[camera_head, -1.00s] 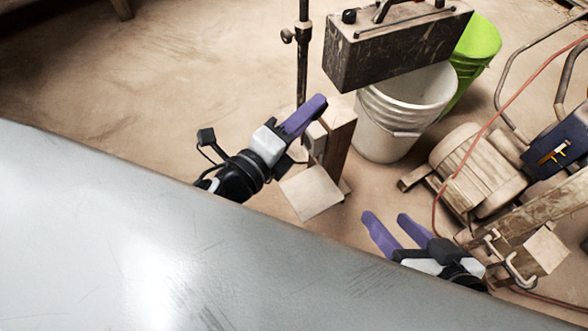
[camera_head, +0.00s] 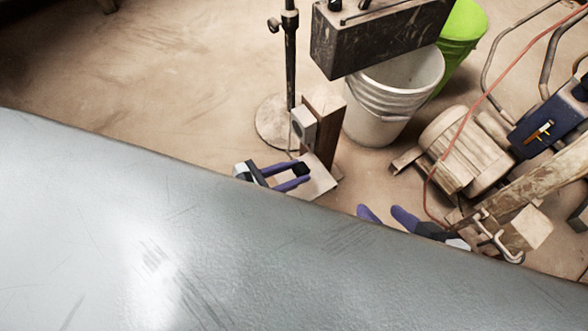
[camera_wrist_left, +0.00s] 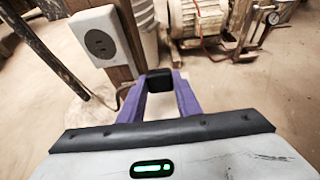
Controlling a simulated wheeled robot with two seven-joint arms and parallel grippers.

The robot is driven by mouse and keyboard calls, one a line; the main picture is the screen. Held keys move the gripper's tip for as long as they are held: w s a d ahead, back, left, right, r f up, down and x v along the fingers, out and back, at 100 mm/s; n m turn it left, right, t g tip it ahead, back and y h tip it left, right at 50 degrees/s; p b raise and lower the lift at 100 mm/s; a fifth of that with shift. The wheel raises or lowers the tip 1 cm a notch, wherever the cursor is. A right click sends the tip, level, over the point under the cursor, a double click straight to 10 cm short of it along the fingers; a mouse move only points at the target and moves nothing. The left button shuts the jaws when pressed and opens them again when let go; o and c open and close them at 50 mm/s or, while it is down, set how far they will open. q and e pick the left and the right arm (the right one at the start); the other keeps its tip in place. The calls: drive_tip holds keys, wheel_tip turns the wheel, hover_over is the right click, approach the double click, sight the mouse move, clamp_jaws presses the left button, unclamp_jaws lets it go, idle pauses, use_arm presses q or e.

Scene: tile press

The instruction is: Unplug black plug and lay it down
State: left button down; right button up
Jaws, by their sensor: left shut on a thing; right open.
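The black plug (camera_head: 301,170) is between the purple fingertips of my left gripper (camera_head: 300,174). In the left wrist view the plug (camera_wrist_left: 159,80) sits between the tips of the same gripper (camera_wrist_left: 159,82), apart from the outlet. The outlet box (camera_head: 302,128) is on a wooden post (camera_head: 323,128); its socket face shows bare in the left wrist view (camera_wrist_left: 100,40). The plug is held below and in front of the box, over a pale base board (camera_head: 318,182). My right gripper (camera_head: 388,215) is open and empty, partly hidden by the grey surface.
A grey surface (camera_head: 180,230) fills the foreground. A metal stand (camera_head: 290,60) rises behind the post. A white bucket (camera_head: 385,110), a dark box (camera_head: 375,40) and a motor (camera_head: 465,150) stand to the right. Floor at the left is clear.

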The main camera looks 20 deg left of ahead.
use_arm(q)
wheel_tip(320, 180, down, 2)
drive_tip(key=shift+b, duration=0.7)
drive_tip(key=shift+f+b, duration=0.55)
drive_tip(key=shift+f, duration=0.1)
drive_tip(key=shift+f+b, duration=0.4)
drive_tip(key=shift+f, duration=0.1)
use_arm(e)
drive_tip(key=shift+t+y, duration=0.7)
drive_tip(key=shift+y, duration=0.2)
drive_tip(key=a+r, duration=0.1)
drive_tip(key=r, duration=0.1)
drive_tip(key=a+r, duration=0.1)
drive_tip(key=shift+w+r, duration=0.15)
drive_tip(key=shift+r, duration=0.2)
drive_tip(key=shift+r, duration=0.1)
use_arm(q)
drive_tip(key=c, duration=1.2)
unclamp_jaws()
use_arm(e)
drive_tip(key=shift+f, duration=0.25)
drive_tip(key=shift+w, duration=0.1)
